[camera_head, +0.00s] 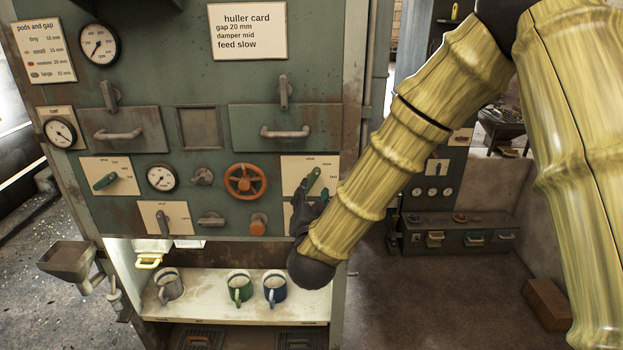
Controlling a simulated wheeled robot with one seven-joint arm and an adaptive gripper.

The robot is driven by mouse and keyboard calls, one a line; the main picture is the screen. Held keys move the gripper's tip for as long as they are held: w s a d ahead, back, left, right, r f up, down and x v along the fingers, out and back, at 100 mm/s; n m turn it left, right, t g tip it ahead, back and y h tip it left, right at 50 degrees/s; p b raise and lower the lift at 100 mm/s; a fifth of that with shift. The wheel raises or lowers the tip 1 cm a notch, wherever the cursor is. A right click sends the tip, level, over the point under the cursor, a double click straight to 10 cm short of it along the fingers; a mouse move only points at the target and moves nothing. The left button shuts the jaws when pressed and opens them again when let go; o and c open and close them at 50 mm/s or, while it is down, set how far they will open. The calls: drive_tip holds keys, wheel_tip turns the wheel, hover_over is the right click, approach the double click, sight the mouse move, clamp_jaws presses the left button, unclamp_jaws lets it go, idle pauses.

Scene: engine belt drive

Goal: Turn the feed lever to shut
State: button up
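On the right of the green machine's front, a cream plate (291,166) carries a green-handled lever (314,178), tilted up to the right. The plate's small words are hard to read. My gripper (302,194) is dark and sits at the lower part of this plate, just below and left of the green handle. My wrist hides the lower right of the plate. I cannot tell whether the fingers touch the lever or how far apart they are. A second green lever (105,181) sits on a similar plate (123,168) at the left, also tilted up to the right.
An orange handwheel (245,182), an orange knob (258,224) and a grey lever (163,223) are left of my gripper. A hopper (70,257) juts out at left.

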sight(311, 182)
drive_tip(key=w+p, duration=0.2)
drive_tip(key=w, duration=0.4)
drive_tip(key=shift+w, duration=0.35)
clamp_jaws()
